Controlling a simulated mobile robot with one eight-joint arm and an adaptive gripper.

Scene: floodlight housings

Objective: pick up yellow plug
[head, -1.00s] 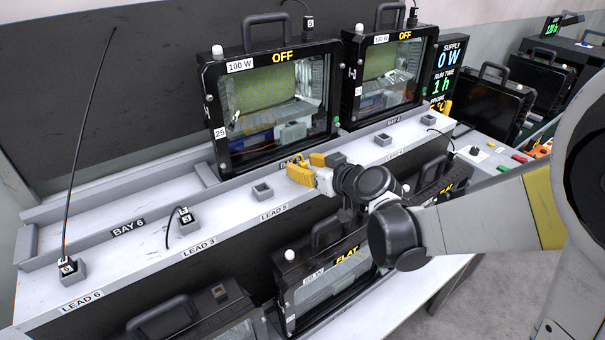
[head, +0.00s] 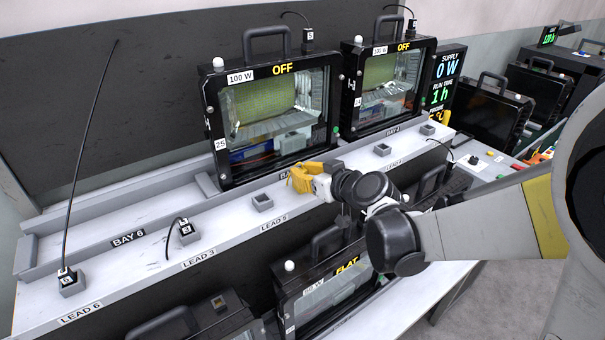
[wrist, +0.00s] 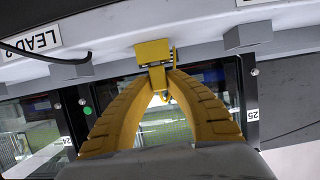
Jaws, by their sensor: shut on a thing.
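The yellow plug (wrist: 154,51) is a small blocky piece in the wrist view. It sits between the tips of my yellow gripper (wrist: 158,72), whose two curved fingers come together on it. There the yellow plug cannot be told apart from the yellow fingers. Whether it touches the shelf is unclear.
The grey shelf (head: 130,262) carries small square sockets, including one (head: 262,202) left of my gripper. The 100 W floodlight (head: 270,115) stands behind, another floodlight (head: 390,85) to its right. Black-cabled plugs (head: 185,230) stand at LEAD 3 and LEAD 6. A lower floodlight reads FLAT (head: 330,285).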

